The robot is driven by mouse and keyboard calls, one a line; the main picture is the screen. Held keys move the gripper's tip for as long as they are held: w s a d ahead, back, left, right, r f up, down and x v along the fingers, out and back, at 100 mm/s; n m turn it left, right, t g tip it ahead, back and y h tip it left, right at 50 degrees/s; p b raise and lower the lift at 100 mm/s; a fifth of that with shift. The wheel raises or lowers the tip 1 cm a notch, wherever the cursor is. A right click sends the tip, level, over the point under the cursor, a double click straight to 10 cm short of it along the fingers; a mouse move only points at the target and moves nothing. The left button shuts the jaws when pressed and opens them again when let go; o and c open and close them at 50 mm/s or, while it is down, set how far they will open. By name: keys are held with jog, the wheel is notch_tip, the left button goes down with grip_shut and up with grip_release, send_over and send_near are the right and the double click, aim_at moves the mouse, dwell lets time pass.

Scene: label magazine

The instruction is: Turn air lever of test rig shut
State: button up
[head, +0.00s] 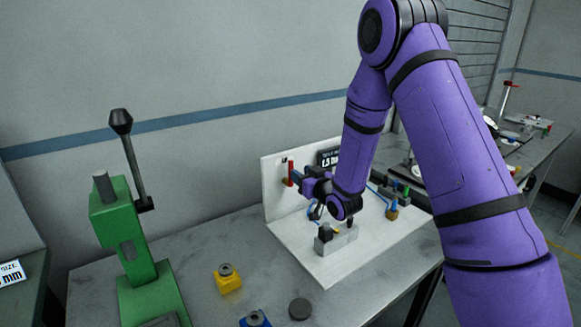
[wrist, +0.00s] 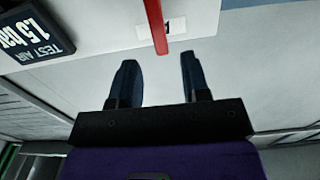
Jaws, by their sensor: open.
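The test rig has a white upright panel and a white base plate (head: 300,262). The red air lever (head: 290,173) stands upright on the panel in the head view. In the wrist view the red lever (wrist: 155,24) comes in from the top edge, and its end shows between my two fingertips. My gripper (wrist: 158,58) is open, with one dark blue finger on each side of the lever's end and a visible gap to each. In the head view my gripper (head: 297,177) is at the panel, right beside the lever. The lever's pivot is not clear.
A dark sign (wrist: 35,32) reading "TEST AIR 1.5 BAR" is near the lever. A grey block fixture (head: 336,240) stands on the base plate below my arm. A green press (head: 125,240), a yellow block (head: 227,282) and a dark disc (head: 299,309) are on the bench to the left.

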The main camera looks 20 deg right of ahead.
send_over(291, 186)
jog(key=shift+w, duration=0.35)
grip_shut()
